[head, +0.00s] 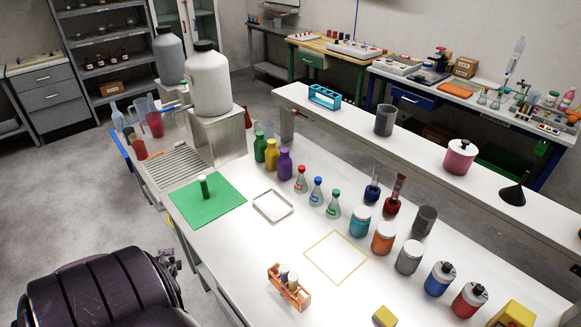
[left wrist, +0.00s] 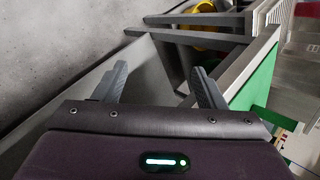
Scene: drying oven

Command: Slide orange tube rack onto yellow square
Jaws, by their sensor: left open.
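The orange tube rack (head: 291,294) stands on the white bench near its front edge, with tubes in it. The yellow square (head: 352,243) is a thin outline on the bench, behind and to the right of the rack. The rack is outside the outline, apart from it, and the area inside the outline is empty. My left gripper shows in the left wrist view (left wrist: 160,80), with its two fingers apart and nothing between them. It points at furniture edges there, and neither the rack nor the square is seen in that view. My right gripper is not in view.
Lidded jars (head: 383,238) stand in a row right of the square, with flasks (head: 317,193) behind it. An empty metal tray (head: 259,209) and a green mat (head: 223,207) lie to the left. A yellow block (head: 384,317) sits at the front. Bench between rack and outline is clear.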

